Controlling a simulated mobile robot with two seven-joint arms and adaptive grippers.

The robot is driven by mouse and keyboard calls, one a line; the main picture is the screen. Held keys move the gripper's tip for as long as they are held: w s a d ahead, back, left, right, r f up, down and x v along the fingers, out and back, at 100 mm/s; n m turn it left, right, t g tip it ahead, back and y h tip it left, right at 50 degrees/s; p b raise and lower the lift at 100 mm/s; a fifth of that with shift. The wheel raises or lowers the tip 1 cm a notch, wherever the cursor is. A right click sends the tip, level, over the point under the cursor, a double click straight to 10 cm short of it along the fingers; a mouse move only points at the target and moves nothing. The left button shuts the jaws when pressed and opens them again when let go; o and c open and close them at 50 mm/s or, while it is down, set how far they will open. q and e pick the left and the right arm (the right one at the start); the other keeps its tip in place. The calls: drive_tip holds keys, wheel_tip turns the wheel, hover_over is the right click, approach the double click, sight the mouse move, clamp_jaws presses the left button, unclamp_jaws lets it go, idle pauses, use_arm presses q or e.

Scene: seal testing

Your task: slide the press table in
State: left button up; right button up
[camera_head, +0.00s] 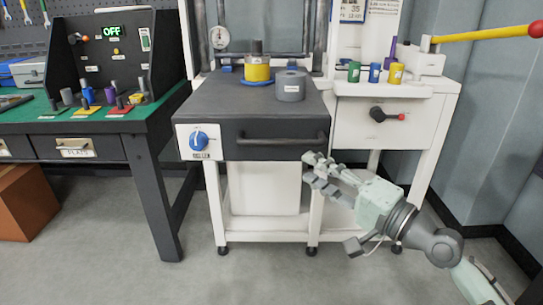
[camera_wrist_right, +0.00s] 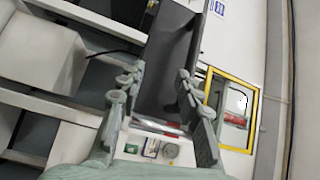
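The press table (camera_head: 250,108) is a dark grey slab with a thick front face, standing out in front of the white press frame (camera_head: 189,45). A dark bar handle (camera_head: 283,139) runs across its front. A yellow cylinder on a blue base (camera_head: 257,72) and a grey cylinder (camera_head: 290,87) stand on it. My right gripper (camera_head: 311,168) is in front of the table, just below the handle's right end, and looks apart from it. In the right wrist view its fingers (camera_wrist_right: 157,92) are spread with nothing between them. My left gripper is not in view.
A blue knob (camera_head: 199,139) is on the white panel left of the handle. A white drawer with a red-tipped lever (camera_head: 390,115) is at right, with small coloured cylinders (camera_head: 375,73) above it. A green-topped bench (camera_head: 110,124) stands left. The floor in front is clear.

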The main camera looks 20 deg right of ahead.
sight(287, 146)
drive_tip(key=shift+y, duration=0.7)
drive_tip(key=r, duration=0.1)
drive_tip(key=a+r, duration=0.2)
drive_tip(key=shift+s+r, duration=0.35)
drive_tip(key=shift+r, duration=0.05)
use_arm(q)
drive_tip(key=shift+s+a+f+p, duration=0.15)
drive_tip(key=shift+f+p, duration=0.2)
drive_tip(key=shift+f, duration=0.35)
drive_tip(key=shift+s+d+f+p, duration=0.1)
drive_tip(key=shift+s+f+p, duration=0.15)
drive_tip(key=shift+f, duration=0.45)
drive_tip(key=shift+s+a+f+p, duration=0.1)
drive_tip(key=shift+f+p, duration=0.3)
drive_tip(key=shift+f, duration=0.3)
use_arm(e)
drive_tip(key=shift+x, duration=3.35)
clamp_jaws()
